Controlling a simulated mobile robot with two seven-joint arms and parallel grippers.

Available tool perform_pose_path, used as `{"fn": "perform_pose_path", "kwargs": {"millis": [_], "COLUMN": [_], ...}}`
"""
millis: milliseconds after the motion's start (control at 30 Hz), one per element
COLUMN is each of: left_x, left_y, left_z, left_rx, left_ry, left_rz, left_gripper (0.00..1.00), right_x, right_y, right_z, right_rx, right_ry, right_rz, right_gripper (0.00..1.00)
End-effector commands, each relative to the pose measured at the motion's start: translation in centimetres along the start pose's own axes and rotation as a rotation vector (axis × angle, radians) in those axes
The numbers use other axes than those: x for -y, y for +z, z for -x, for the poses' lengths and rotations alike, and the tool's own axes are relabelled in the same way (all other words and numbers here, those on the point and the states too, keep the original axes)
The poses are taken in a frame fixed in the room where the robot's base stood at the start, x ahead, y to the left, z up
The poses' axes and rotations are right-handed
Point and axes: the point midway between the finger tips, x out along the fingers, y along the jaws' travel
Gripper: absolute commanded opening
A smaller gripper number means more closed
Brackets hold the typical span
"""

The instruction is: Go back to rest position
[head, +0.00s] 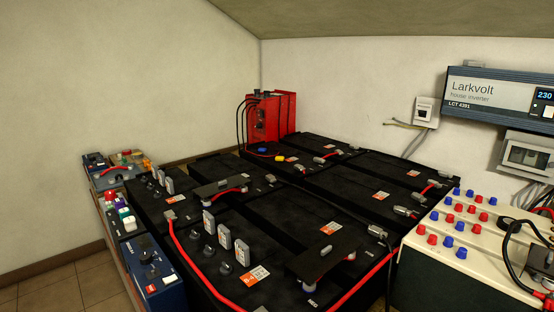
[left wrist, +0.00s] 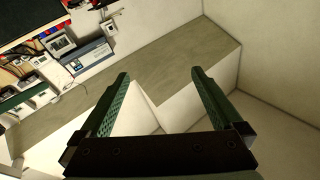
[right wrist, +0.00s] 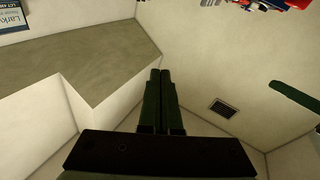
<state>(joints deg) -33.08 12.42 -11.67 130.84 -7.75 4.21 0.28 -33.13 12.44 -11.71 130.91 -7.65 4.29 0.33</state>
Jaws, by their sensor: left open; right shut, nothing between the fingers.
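My left gripper (left wrist: 160,85) shows in the left wrist view with its two green fingers wide apart and nothing between them. My right gripper (right wrist: 160,75) shows in the right wrist view with its two fingers together and nothing held. Neither gripper shows in the head view. Both wrist views are tilted and show mostly bare walls and a grey-brown surface, with no object touching the fingers.
Several black batteries (head: 290,215) with red cables fill the middle of the head view. A red unit (head: 265,120) stands behind them. A white terminal box (head: 470,250) is at right, below the Larkvolt inverter (head: 490,92). A blue box (head: 152,270) is at left. Floor (head: 95,285) shows at lower left.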

Motion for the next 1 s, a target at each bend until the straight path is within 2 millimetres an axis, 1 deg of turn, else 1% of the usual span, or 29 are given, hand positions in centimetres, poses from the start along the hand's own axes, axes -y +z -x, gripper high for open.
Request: {"fn": "perform_pose_path", "kwargs": {"millis": [33,167,267,400,500,600,700,767,1000], "left_x": [0.4,0.4,0.1,-0.8,-1.5,-2.1,-2.4,-2.5,-2.5], "left_y": [-0.4,2.0,4.0,6.2,7.3,8.1,8.7,8.9,8.9], "left_z": [-0.1,0.9,2.5,5.8,8.1,9.9,11.0,11.3,11.3], "left_rx": [0.071,0.273,0.437,0.651,0.775,0.86,0.908,0.919,0.919], "left_ry": [-0.003,-0.007,-0.008,-0.007,-0.005,-0.002,-0.001,0.0,0.0], "left_rz": [0.02,0.076,0.124,0.186,0.224,0.251,0.265,0.269,0.269], "left_gripper": [1.0,1.0,1.0,1.0,1.0,1.0,1.0,1.0,1.0], "right_x": [-0.4,-0.4,-0.1,0.7,1.4,2.0,2.4,2.5,2.5], "right_y": [-0.4,2.1,4.0,6.2,7.4,8.2,8.7,8.9,8.9], "right_z": [-0.1,0.9,2.5,5.8,8.1,9.9,11.0,11.3,11.3], "right_rx": [0.072,0.274,0.437,0.653,0.776,0.862,0.91,0.921,0.921], "right_ry": [0.003,0.008,0.009,0.008,0.006,0.004,0.003,0.002,0.002], "right_rz": [-0.019,-0.075,-0.121,-0.184,-0.221,-0.249,-0.263,-0.266,-0.266], "right_gripper": [0.0,0.0,0.0,0.0,0.0,0.0,0.0,0.0,0.0]}}
